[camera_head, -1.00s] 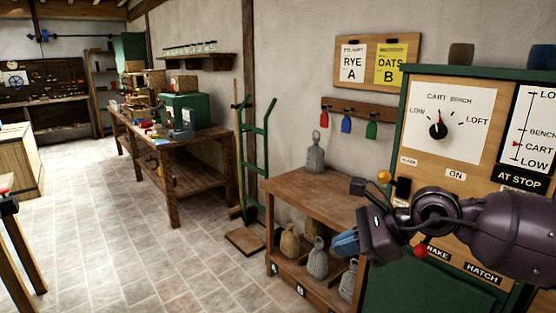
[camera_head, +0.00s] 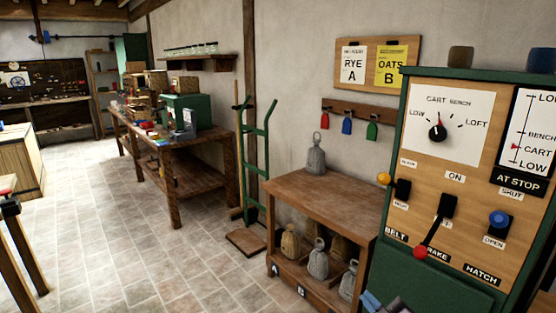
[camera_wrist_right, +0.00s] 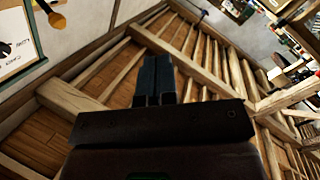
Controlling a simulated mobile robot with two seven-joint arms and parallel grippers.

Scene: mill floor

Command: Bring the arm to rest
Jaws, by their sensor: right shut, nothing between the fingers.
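My right gripper shows in the head view (camera_head: 371,300) only as blue fingertips and a bit of dark arm at the bottom edge, in front of the green lower part of the control panel. In the right wrist view the gripper (camera_wrist_right: 153,80) points up towards the roof timbers, its two fingers together with nothing between them. It touches nothing that I can see. My left gripper is out of view.
A wooden bench (camera_head: 325,195) with grey and tan weights stands left of the panel. A green hand truck (camera_head: 255,160) leans at the wall. A long workbench (camera_head: 180,150) stands further back. The tiled floor (camera_head: 130,230) at the left is clear.

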